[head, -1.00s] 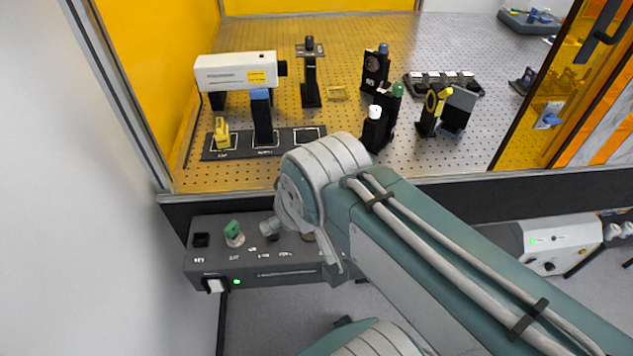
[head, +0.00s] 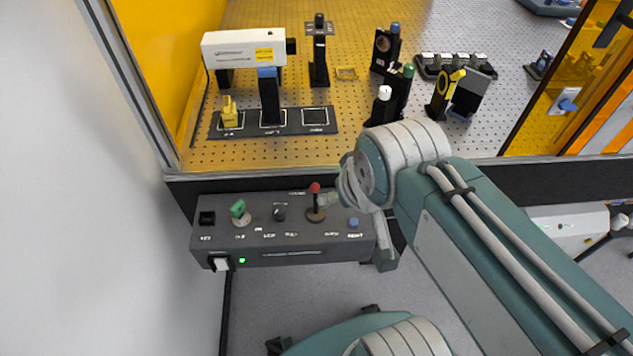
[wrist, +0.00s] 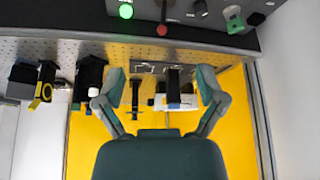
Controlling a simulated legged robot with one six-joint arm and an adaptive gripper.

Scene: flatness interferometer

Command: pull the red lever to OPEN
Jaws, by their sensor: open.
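The red lever (head: 315,188) stands on the dark control panel (head: 297,255) below the bench edge. In the head view its red knob is up and its short shaft meets a round base. The lettering near it is too small to read. The red knob also shows at the top of the wrist view (wrist: 162,30), ahead of and apart from my fingertips. My gripper (wrist: 158,88) is open and empty, its two fingers spread wide. In the head view my arm hides the gripper's fingers, with my arm just right of the lever.
The panel also holds a green knob (head: 239,208), a dark knob (head: 280,212) and a blue button (head: 353,222). Above, the perforated bench carries a white laser housing (head: 243,48) and several optics mounts. A white wall (head: 70,180) stands close on the left.

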